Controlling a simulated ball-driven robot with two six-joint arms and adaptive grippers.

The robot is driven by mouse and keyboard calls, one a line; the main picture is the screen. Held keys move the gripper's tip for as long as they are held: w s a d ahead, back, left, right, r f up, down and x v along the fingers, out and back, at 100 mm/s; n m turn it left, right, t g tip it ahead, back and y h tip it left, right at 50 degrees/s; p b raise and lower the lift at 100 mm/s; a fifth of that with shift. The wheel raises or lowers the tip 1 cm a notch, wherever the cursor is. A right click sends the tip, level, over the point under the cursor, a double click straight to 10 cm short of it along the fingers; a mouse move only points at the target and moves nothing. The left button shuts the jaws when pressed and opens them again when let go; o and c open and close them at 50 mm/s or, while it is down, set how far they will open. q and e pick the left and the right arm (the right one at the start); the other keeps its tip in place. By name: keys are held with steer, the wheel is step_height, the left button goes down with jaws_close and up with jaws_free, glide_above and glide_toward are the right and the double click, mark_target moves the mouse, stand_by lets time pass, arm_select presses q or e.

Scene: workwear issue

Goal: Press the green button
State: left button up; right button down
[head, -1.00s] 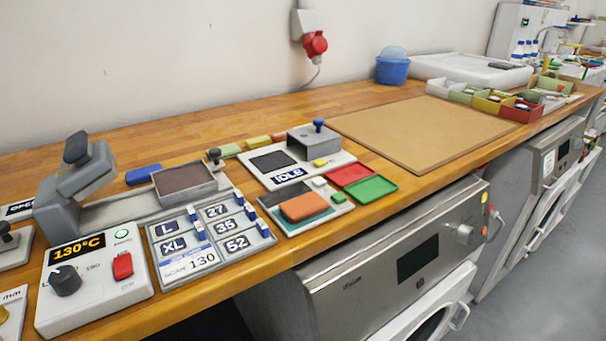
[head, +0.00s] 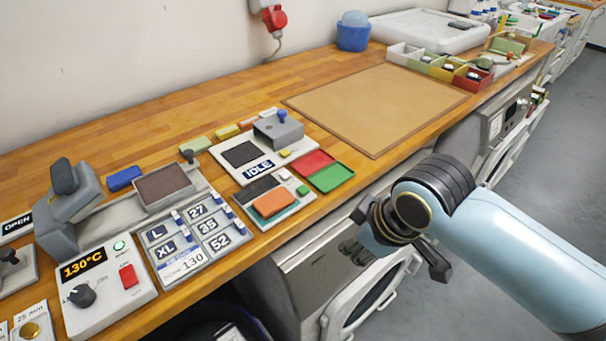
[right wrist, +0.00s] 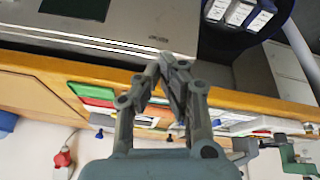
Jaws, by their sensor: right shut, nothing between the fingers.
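A control box (head: 97,290) reading 130°C stands at the front left of the bench in the head view. It has a round green-lit button or lamp (head: 120,246), a red switch (head: 128,276) and a dark knob. A small green block, perhaps a button, (head: 303,190) sits on the board with the orange pad (head: 270,204). I cannot tell which is the button meant. My right gripper (head: 357,250) is off the bench's front edge, right of both and touching neither. In the right wrist view its fingers (right wrist: 170,66) are shut and empty. My left gripper is not in view.
A heat press (head: 75,205), a size panel (head: 200,240), an IDLE board (head: 258,168), red (head: 304,163) and green (head: 331,177) trays crowd the bench's near side. A bare brown mat (head: 375,105) lies farther right. Front-loading machines (head: 370,300) stand under the bench.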

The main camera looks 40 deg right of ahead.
steer(key=w+d+r+n+t+y+p, duration=0.1)
steer(key=w+r+n, duration=0.3)
steer(key=w, duration=0.5)
steer(key=w+d+r+n+t+y+p, duration=0.1)
steer(key=w+r+n+t, duration=0.2)
steer(key=w, duration=0.7)
step_height(320, 180, up, 2)
steer(key=shift+r+n+y, duration=0.25)
steer(key=shift+n+y, duration=0.05)
steer(key=shift+n, duration=0.5)
steer(key=shift+f, duration=0.1)
steer(key=b, duration=0.7)
glide_above(301, 191)
step_height(301, 191, down, 8)
steer(key=shift+r, duration=0.15)
steer(key=shift+f+b, duration=0.4)
steer(key=shift+f, duration=0.05)
steer(key=shift+f, duration=0.15)
steer(key=shift+f, duration=0.3)
